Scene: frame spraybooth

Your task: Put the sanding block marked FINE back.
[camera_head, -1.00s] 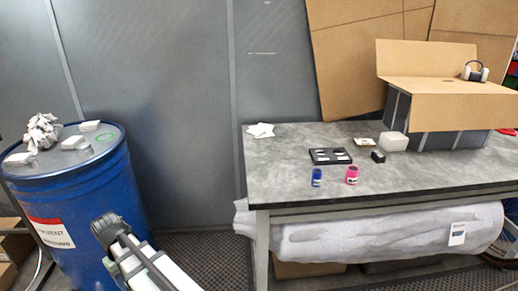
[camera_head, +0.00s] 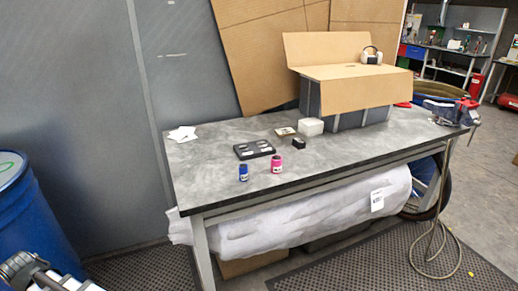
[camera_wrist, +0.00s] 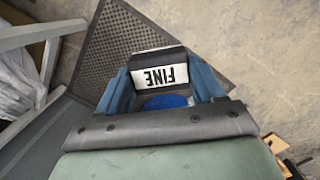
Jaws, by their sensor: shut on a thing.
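My gripper (camera_wrist: 160,82) is shut on the sanding block marked FINE (camera_wrist: 158,76) in the wrist view. The block is black with a white label, and its lettering appears upside down. The block hangs over the floor, away from the table. A blue patch shows just below the label; I cannot tell what it is. In the head view part of my arm shows at the bottom left corner, and the block cannot be made out. A black tray (camera_head: 241,155) with light marks lies on the grey table (camera_head: 215,175).
A blue jar (camera_head: 243,173) and a pink jar (camera_head: 277,164) stand near the table's front edge. A small black block (camera_head: 299,144), a white box (camera_head: 311,126) and a cardboard carton (camera_head: 350,90) sit behind. A blue drum (camera_head: 35,220) stands at left.

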